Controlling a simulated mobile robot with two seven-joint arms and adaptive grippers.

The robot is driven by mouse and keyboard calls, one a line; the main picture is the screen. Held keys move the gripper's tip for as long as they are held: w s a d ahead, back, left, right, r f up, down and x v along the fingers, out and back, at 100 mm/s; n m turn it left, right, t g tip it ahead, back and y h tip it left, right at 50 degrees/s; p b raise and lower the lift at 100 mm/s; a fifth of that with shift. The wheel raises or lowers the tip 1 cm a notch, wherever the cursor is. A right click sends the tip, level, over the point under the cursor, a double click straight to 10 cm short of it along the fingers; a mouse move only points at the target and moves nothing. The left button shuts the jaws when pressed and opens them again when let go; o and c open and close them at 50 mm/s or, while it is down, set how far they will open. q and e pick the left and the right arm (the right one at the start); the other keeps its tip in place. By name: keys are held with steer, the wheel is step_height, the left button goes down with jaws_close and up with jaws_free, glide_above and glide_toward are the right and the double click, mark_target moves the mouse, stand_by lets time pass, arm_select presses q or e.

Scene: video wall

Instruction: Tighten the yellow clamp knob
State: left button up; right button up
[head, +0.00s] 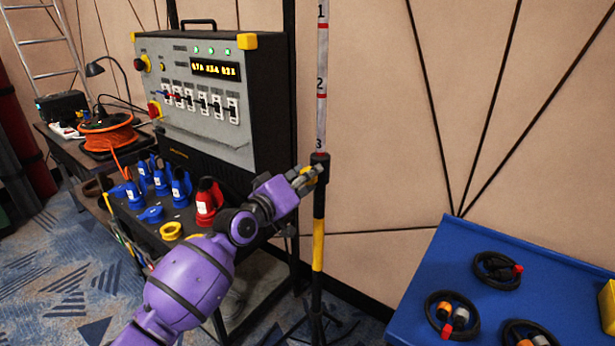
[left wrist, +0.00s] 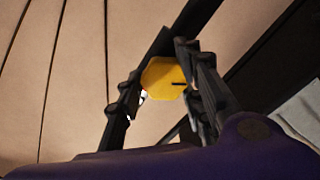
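The yellow clamp knob (left wrist: 163,78) sits between the two fingers of my left gripper (left wrist: 162,92) in the left wrist view. The fingers lie against its left and right sides, with a dark slit showing on its right part. In the head view my left gripper (head: 309,178) is at the clamp on the upright pole (head: 320,200), just below the marked upper section. The knob is mostly hidden by the fingers there. My right gripper is not in view.
A grey control panel (head: 205,125) stands left of the pole on a dark table with blue connectors (head: 180,188) and a red connector (head: 207,202). A blue table (head: 440,260) with coiled cables stands at right. A beige wall is behind.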

arm_select(q)
steer(key=shift+r, duration=0.1)
steer(key=c, duration=0.6)
